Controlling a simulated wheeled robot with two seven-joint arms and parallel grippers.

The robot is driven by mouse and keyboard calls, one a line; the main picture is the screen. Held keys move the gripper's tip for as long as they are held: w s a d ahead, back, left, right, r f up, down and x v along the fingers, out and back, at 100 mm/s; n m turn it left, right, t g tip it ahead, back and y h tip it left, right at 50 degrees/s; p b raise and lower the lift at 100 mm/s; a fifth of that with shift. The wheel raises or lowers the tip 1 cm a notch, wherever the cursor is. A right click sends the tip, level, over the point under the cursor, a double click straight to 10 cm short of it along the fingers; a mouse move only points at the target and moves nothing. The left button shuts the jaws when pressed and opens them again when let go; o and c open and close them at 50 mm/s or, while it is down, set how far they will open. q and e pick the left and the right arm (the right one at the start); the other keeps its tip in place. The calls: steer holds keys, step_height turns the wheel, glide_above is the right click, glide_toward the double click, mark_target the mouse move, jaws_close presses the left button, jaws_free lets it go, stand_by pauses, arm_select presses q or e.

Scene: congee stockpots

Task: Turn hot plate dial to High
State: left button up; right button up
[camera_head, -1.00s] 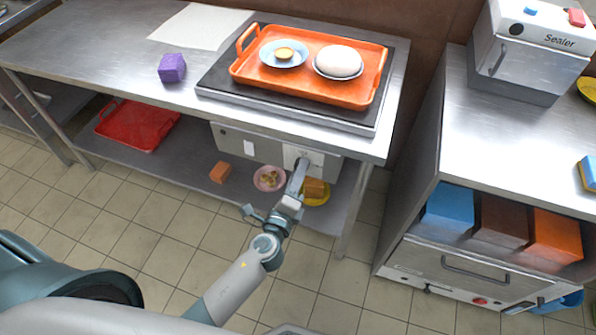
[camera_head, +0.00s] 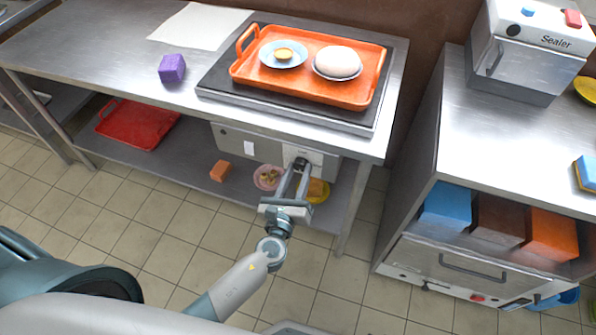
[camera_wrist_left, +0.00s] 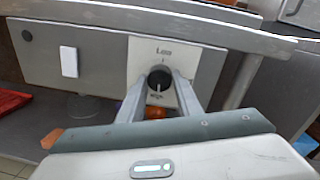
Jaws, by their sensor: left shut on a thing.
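The hot plate dial (camera_wrist_left: 159,79) is a dark round knob with a light pointer line on a pale plate of the control panel (camera_head: 240,143), under the front of the counter. The word "Low" shows above it in the left wrist view; smaller lettering below it is too small to read. My left gripper (camera_head: 296,170) is shut on the dial, with one finger on each side of it. The gripper also shows in the left wrist view (camera_wrist_left: 160,85). The black hot plate (camera_head: 219,84) lies on the counter above. My right gripper is not in view.
An orange tray (camera_head: 250,73) with a plate and a bowl stands on the hot plate. A purple block (camera_head: 172,68) sits to its left. The lower shelf holds a red tray (camera_head: 140,126), an orange block (camera_head: 220,171) and dishes. A sealer (camera_head: 520,60) stands at right.

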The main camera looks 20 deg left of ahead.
arm_select(q)
steer(key=shift+m, duration=0.5)
steer(key=shift+f, duration=0.1)
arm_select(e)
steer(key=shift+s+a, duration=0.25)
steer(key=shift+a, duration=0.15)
arm_select(q)
steer(key=o, duration=1)
steer(key=shift+o, duration=0.2)
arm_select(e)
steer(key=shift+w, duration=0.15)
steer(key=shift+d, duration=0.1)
arm_select(q)
steer(key=s+b, duration=0.3)
steer(key=s, duration=1.4)
steer(key=shift+s+d+b, duration=0.25)
steer(key=shift+b, duration=0.05)
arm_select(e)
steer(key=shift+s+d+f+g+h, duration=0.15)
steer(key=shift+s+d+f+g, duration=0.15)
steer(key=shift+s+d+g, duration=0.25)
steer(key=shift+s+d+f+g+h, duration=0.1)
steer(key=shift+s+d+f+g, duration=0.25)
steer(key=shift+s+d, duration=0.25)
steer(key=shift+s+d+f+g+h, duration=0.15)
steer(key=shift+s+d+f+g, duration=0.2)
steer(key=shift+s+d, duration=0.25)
